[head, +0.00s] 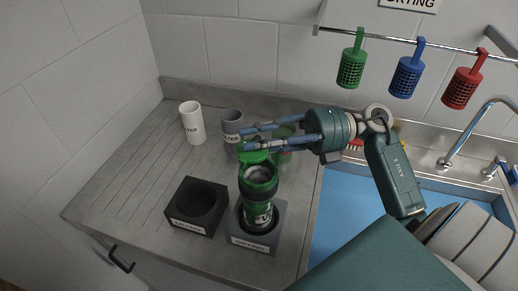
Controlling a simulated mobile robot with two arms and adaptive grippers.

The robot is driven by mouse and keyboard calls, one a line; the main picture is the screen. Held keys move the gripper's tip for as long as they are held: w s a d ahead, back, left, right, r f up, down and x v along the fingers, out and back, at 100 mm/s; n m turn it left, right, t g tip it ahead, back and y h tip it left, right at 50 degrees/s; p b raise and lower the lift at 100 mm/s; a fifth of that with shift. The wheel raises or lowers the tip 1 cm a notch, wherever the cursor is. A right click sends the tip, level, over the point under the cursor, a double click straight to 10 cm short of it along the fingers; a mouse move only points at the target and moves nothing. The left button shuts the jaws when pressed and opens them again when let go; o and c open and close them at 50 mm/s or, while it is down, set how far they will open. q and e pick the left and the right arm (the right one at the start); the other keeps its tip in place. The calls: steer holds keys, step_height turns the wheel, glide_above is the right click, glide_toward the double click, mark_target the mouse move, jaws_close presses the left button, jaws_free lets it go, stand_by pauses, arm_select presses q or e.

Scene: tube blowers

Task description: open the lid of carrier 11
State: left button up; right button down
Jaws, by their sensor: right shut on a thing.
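The green and black carrier (261,208), which I take as carrier 11, stands upright in a grey block holder (240,240). Its pale label is too small to read surely. Its green lid (254,157) is swung up at the back of the rim, and greyish contents show in the open mouth. My right gripper (243,140) reaches in from the right, its blue fingers at the lid and shut on it; the exact contact is partly hidden. My left gripper is not in view.
A black block holder (181,222) stands empty to the left. A white cup (191,122) and a grey cup (231,126) stand behind. A greenish object (286,156) is partly hidden behind my gripper. Green, blue and red baskets hang from a rail above the blue sink (345,225).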

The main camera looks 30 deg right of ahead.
steer(key=n+g+b, duration=0.1)
steer(key=g, duration=0.1)
steer(key=w+n+g+b, duration=0.1)
steer(key=g, duration=0.1)
steer(key=n+g+y+b, duration=0.1)
steer(key=b, duration=0.1)
steer(key=shift+w+a+f+n+g, duration=0.25)
steer(key=shift+w+a+n+g, duration=0.05)
steer(key=shift+a+n+g, duration=0.1)
steer(key=n+g, duration=0.1)
steer(key=n+g+b, duration=0.1)
steer(key=a+g+b, duration=0.1)
steer(key=g, duration=0.1)
steer(key=shift+w+r+n, duration=0.15)
steer(key=shift+w+n, duration=0.15)
steer(key=shift+n, duration=0.1)
steer(key=shift+w+a+n+g+h+b, duration=0.1)
steer(key=shift+a+n+g+h+b, duration=0.15)
steer(key=shift+n+g+h+b, duration=0.6)
steer(key=shift+r+g+y, duration=0.1)
steer(key=shift+g+y, duration=0.25)
steer(key=shift+g, duration=0.1)
steer(key=c, duration=1.7)
jaws_free()
steer(key=shift+m+p, duration=0.25)
steer(key=shift+p, duration=0.05)
